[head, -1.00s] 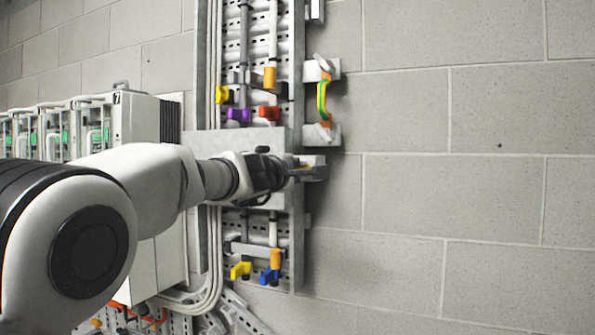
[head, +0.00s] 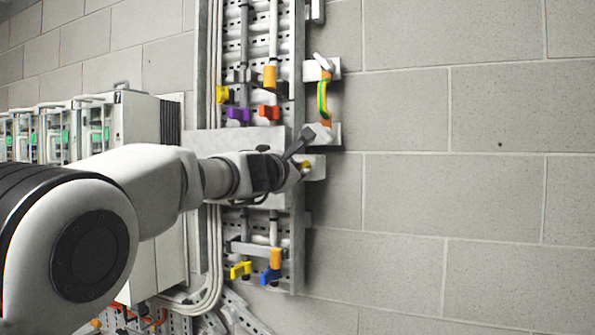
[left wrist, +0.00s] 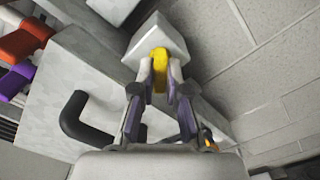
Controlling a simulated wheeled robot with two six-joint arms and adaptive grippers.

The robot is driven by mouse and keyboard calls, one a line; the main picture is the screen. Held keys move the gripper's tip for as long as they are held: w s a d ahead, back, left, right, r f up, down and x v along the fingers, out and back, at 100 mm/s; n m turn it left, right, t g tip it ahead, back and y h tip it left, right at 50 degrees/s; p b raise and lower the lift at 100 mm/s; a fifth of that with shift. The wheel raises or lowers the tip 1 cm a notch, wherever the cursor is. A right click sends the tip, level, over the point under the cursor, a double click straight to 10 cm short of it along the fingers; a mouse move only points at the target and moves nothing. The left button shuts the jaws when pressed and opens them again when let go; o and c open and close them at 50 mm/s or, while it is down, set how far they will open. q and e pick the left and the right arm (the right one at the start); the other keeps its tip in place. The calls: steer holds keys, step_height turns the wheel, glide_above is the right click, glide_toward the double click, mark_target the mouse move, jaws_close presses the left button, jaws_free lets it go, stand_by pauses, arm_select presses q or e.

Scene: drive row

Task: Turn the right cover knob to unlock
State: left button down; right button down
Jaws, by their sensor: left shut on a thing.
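The right cover knob (left wrist: 159,58) is yellow and sits on a pale grey block (left wrist: 160,33) at the right edge of the grey cover plate (head: 245,138). In the left wrist view my left gripper (left wrist: 161,78) has its two fingers closed on either side of this knob. In the head view the left gripper (head: 303,158) is at the block, with one finger pointing up and to the right. A bit of yellow shows there, but the fingers hide most of the knob. My right gripper is in neither view.
A black bent handle (left wrist: 78,122) stands out from the plate beside my gripper. Above are yellow, purple (head: 239,115) and red-orange (head: 270,112) knobs, and a green-yellow cable loop (head: 322,98). Block wall (head: 450,200) fills the right, clear of objects.

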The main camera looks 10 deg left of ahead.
arm_select(q)
steer(key=n, duration=0.4)
steer(key=shift+r+n, duration=0.15)
steer(key=shift+n, duration=0.15)
steer(key=n, duration=0.4)
steer(key=shift+s+n, duration=0.1)
steer(key=shift+n, duration=0.2)
steer(key=shift+r, duration=0.15)
steer(key=c, duration=1.3)
jaws_free()
steer(key=shift+o, duration=0.6)
steer(key=shift+f, duration=0.2)
